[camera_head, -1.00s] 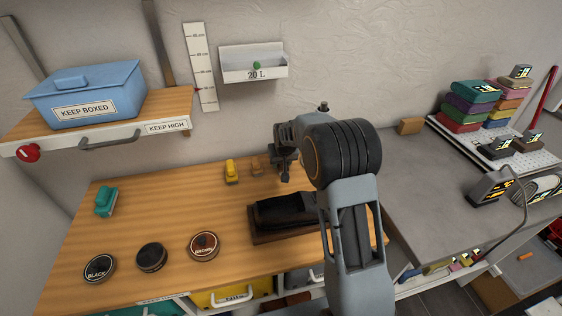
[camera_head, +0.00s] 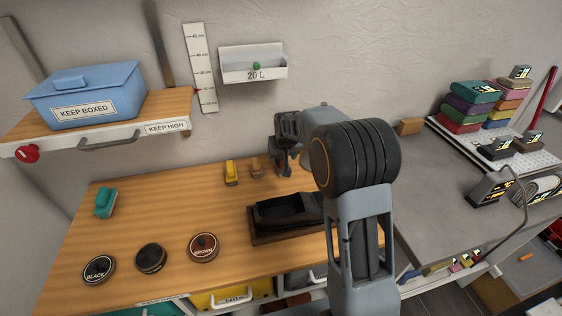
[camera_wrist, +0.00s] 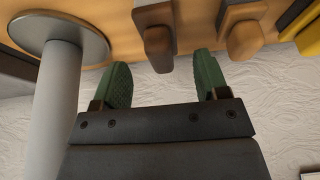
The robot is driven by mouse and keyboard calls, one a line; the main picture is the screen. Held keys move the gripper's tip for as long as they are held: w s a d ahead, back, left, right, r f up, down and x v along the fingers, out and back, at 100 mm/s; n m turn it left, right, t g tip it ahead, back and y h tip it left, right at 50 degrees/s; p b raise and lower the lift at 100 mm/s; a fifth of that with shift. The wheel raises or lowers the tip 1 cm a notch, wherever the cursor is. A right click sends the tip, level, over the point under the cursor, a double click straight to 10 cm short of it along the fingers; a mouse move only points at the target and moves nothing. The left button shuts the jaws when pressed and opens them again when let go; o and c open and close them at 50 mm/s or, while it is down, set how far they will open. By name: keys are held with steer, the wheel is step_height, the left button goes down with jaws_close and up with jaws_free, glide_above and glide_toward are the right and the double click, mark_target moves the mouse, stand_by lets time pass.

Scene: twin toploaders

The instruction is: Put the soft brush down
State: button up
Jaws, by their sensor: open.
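A dark brown brush-like piece (camera_wrist: 155,30) shows in the wrist view, just beyond and between my fingertips, apart from both pads. It seems to be the soft brush; its bristles are not clear. My gripper (camera_wrist: 163,75) is open, with green pads spread and nothing between them. In the head view, my gripper (camera_head: 282,158) is at the back of the wooden bench (camera_head: 130,225), near the wall, and hides the dark brown piece. A tan brush (camera_head: 256,166) stands to its left, also in the wrist view (camera_wrist: 243,32).
A yellow brush (camera_head: 231,173) stands left of the tan one. A silver post (camera_wrist: 58,90) with a round base is close to my gripper. A dark shoe (camera_head: 285,210) sits in a brown tray in front. Round polish tins (camera_head: 203,247) are at the front left.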

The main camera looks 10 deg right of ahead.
steer(key=s+r, duration=0.5)
steer(key=s, duration=0.4)
steer(key=s+r, duration=0.5)
steer(key=s, duration=0.3)
steer(key=s+f+g, duration=0.1)
steer(key=s+f, duration=0.2)
steer(key=s, duration=0.9)
steer(key=shift+s+a+f, duration=0.2)
steer(key=shift+a+f, duration=0.1)
steer(key=shift+r+p, duration=0.5)
steer(key=shift+r, duration=0.25)
